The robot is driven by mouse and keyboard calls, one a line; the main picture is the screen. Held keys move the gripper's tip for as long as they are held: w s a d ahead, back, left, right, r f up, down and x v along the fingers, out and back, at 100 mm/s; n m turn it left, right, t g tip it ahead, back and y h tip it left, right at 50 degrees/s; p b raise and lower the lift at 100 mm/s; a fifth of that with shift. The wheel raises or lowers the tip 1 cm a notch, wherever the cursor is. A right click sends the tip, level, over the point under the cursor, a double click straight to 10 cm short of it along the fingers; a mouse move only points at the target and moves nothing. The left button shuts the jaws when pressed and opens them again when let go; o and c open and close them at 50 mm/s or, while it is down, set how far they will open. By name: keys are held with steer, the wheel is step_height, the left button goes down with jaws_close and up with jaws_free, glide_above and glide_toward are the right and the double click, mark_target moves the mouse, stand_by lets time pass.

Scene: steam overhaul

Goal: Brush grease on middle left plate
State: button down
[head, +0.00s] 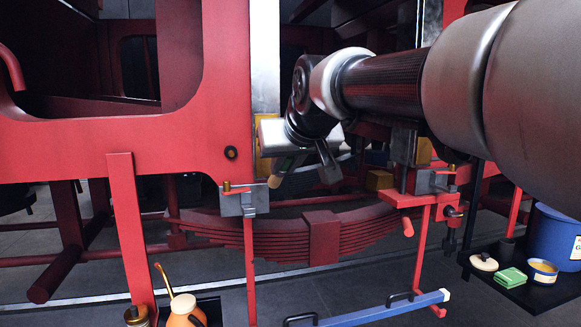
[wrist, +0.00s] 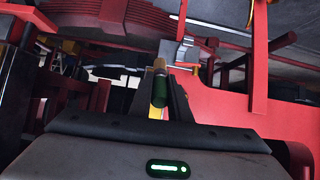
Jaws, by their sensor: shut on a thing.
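My gripper (head: 304,168) is in front of the red frame, just right of the left upright steel plate (head: 265,60). It is shut on a brush with a dark green handle (wrist: 160,92), which stands between the fingers (wrist: 161,84) in the wrist view. The brush's tan upper part shows beyond the fingertips; its bristles cannot be made out. A yellow patch or block (head: 262,165) shows at the lower end of the steel plate, partly behind my gripper. I cannot tell whether the brush touches the plate. An open tin with yellow contents (head: 543,270) stands at lower right.
A leaf spring (head: 320,236) hangs below my gripper. A grey clamp block (head: 241,201) with an orange handle is at lower left of it. A dark shelf holds a blue bucket (head: 556,236), a green block (head: 511,277) and a lid (head: 484,262). An orange oil can (head: 183,311) stands lower left.

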mark_target(289, 163)
stand_by(0.3)
steer(key=shift+s+d+b, duration=0.25)
steer(key=shift+s+b, duration=0.1)
steer(key=shift+s, duration=0.4)
steer(key=shift+s+d+b, duration=0.2)
steer(key=shift+s+b, duration=0.1)
steer(key=shift+s, duration=0.4)
steer(key=shift+w, duration=0.1)
